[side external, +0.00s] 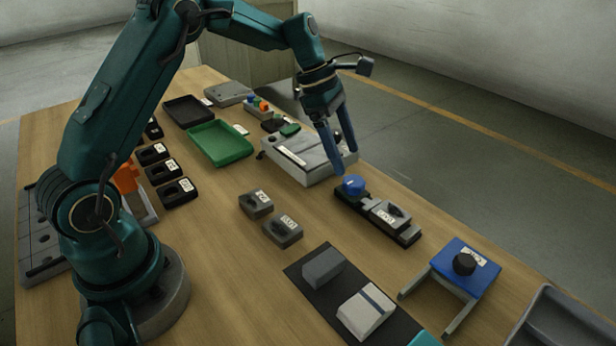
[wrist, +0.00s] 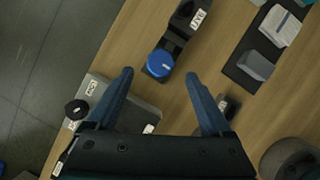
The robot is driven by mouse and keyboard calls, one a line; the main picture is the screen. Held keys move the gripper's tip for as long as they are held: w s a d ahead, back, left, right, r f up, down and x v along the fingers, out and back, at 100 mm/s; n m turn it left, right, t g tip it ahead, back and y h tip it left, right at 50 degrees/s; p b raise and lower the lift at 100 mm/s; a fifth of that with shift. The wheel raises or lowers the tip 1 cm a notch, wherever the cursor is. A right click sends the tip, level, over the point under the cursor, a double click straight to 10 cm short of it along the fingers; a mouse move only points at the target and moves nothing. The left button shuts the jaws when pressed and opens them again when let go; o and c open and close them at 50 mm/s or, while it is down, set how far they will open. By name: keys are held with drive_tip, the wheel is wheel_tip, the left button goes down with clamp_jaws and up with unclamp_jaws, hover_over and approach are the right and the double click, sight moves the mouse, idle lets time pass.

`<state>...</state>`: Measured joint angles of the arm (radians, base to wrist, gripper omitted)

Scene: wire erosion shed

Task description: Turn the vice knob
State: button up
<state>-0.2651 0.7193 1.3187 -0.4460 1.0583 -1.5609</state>
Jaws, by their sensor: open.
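The small dark vice (side external: 378,218) lies on the wooden bench with a grey labelled block on it. A round blue knob (side external: 353,185) sits at its end nearest my gripper. My gripper (side external: 343,161) is open and empty, fingers pointing down, just above the blue knob. In the wrist view the blue knob (wrist: 160,64) shows between and slightly beyond the two fingertips (wrist: 159,75). The fingers do not appear to touch it. The vice body (wrist: 182,25) runs away from the knob towards the top of the wrist view.
A grey box (side external: 289,163) stands close behind the knob. Two small grey labelled blocks (side external: 256,204) lie to the left. A blue fixture with a black knob (side external: 465,263) is at right, and a dark mat (side external: 315,295) with blocks is in front. Bare bench lies between them.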

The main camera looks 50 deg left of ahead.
sight(353, 180)
drive_tip(key=shift+x, duration=2.6)
drive_tip(key=shift+s+a, duration=0.1)
clamp_jaws()
